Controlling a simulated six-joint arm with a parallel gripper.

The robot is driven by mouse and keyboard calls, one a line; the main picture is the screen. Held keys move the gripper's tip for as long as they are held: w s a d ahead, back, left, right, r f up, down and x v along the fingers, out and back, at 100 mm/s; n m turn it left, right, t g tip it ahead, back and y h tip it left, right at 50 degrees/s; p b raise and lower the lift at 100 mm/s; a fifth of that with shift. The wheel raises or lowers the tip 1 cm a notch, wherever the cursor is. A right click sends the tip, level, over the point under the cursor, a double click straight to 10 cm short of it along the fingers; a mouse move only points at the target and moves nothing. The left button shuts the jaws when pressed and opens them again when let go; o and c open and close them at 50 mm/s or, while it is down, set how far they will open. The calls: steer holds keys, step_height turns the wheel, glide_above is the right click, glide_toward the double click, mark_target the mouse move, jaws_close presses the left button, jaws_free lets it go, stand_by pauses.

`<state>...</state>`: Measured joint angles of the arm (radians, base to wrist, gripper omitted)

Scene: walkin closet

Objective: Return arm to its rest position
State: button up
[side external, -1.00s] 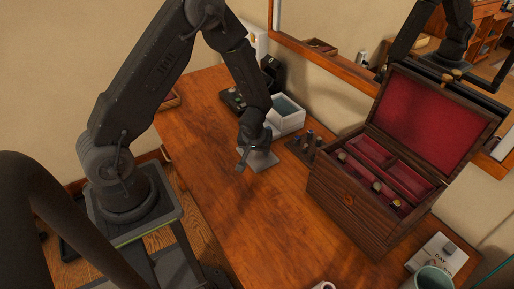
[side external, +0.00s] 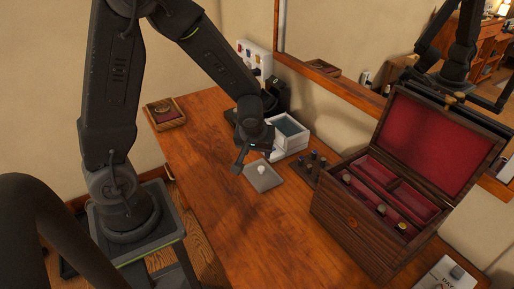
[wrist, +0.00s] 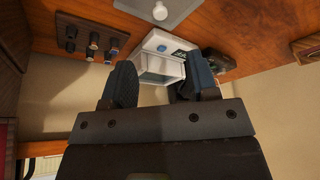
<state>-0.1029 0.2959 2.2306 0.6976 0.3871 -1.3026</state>
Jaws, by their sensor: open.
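My gripper (side external: 239,163) hangs in the air above the wooden tabletop (side external: 205,165), just left of a small grey plate with a white knob. In the wrist view my gripper (wrist: 157,82) shows its two dark fingers spread apart with nothing held between them. The grey plate (side external: 270,185) lies flat on the table, and the white knob (side external: 262,169) stands on it. Both also show at the top of the wrist view, the knob (wrist: 160,11) clear of the fingers.
A white box (side external: 289,147) stands behind the plate, with a small dark rack (side external: 310,167) to its right. An open wooden chest (side external: 352,223) with red lining stands at the right. A wooden tray (side external: 166,124) sits at the far left. A mirror hangs along the wall.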

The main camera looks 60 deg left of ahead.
steer(key=s+d+r+m+t+h, duration=0.1)
steer(key=s+d+r+m, duration=0.3)
steer(key=s+r, duration=0.3)
steer(key=s+d+r+m+t+h, duration=0.1)
steer(key=s+d+r+m, duration=0.4)
steer(key=r, duration=0.7)
steer(key=s+h, duration=0.1)
steer(key=s, duration=0.1)
steer(key=shift+s+r, duration=0.3)
steer(key=shift+s, duration=0.1)
